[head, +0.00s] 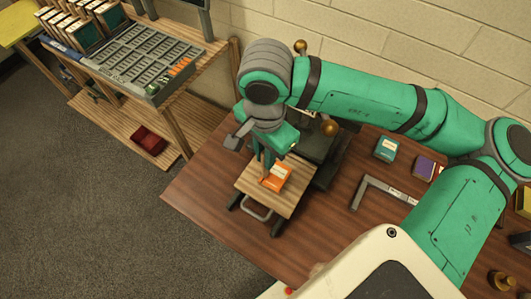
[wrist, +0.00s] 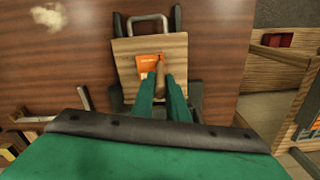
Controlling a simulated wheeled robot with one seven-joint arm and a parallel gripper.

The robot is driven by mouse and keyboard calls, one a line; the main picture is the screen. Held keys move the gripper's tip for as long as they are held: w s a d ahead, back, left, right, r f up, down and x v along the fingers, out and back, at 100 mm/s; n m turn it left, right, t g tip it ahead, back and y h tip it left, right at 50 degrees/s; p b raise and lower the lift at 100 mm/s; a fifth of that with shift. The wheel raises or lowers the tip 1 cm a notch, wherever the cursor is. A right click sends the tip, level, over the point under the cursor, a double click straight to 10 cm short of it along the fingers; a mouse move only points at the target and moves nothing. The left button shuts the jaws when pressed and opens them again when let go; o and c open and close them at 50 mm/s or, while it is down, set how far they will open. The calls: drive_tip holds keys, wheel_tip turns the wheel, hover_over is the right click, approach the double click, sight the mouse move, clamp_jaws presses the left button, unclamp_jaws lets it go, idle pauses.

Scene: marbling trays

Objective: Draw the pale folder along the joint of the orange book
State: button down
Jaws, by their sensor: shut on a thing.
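The orange book (head: 277,178) lies on a light wooden board (head: 252,201) on the brown table. It has a pale label, and it also shows in the wrist view (wrist: 145,67). My gripper (head: 267,160) points down over the book's left part in the head view. In the wrist view my gripper (wrist: 160,84) is shut on the pale folder (wrist: 160,67), a slim tan tool. The folder's tip reaches over the orange book near one edge. I cannot tell whether the tip touches the book. My fingers hide part of the book and board.
A metal square (head: 382,190), a teal book (head: 386,149) and a purple book (head: 424,168) lie right of the board. A dark press-like stand (head: 325,150) is close behind the board. A type tray (head: 142,66) stands on the left bench. The table's front left is clear.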

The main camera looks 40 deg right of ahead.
drive_tip(key=shift+s+a, duration=0.3)
drive_tip(key=shift+a, duration=0.45)
idle(0.9)
drive_tip(key=shift+r, duration=0.15)
wheel_tip(320, 180, up, 6)
drive_tip(key=shift+r, duration=0.25)
idle(0.7)
idle(0.8)
